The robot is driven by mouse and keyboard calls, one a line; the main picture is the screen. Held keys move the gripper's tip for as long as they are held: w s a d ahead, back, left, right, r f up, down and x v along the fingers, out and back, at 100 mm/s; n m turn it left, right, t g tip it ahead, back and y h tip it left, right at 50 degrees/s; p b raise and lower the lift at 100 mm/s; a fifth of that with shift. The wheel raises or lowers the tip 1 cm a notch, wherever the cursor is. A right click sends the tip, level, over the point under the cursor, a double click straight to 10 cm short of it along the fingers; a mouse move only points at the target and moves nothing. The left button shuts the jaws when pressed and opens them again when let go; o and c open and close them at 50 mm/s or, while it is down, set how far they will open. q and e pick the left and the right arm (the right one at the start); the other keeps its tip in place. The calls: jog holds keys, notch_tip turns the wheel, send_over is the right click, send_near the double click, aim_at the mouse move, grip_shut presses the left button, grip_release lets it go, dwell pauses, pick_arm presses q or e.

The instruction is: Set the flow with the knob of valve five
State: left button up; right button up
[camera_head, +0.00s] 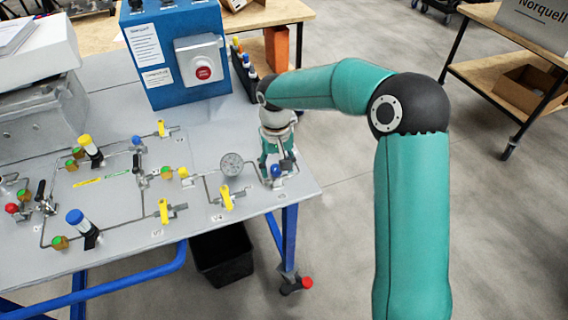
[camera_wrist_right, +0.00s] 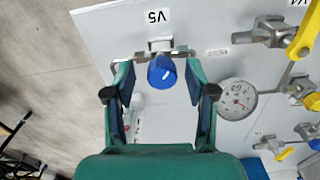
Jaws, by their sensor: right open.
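The knob of valve five is blue with a white mark; in the right wrist view the knob (camera_wrist_right: 162,72) sits below a label reading V5 (camera_wrist_right: 157,16). In the head view the blue knob (camera_head: 275,170) shows at the panel's right end, partly behind my right gripper (camera_head: 277,158). In the wrist view my right gripper (camera_wrist_right: 161,82) is open, with one finger on each side of the knob and a visible gap on both sides. Whether the fingertips are at knob height I cannot tell. My left gripper is not in view.
A round gauge (camera_head: 231,165) stands left of the knob, close to my gripper. Yellow lever valves (camera_head: 226,198) and thin pipes cover the panel. A blue box with a red button (camera_head: 203,73) stands behind. The panel's right edge is near.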

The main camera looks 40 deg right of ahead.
aim_at(277, 168)
notch_tip(277, 168, up, 12)
dwell(0.5)
dwell(0.4)
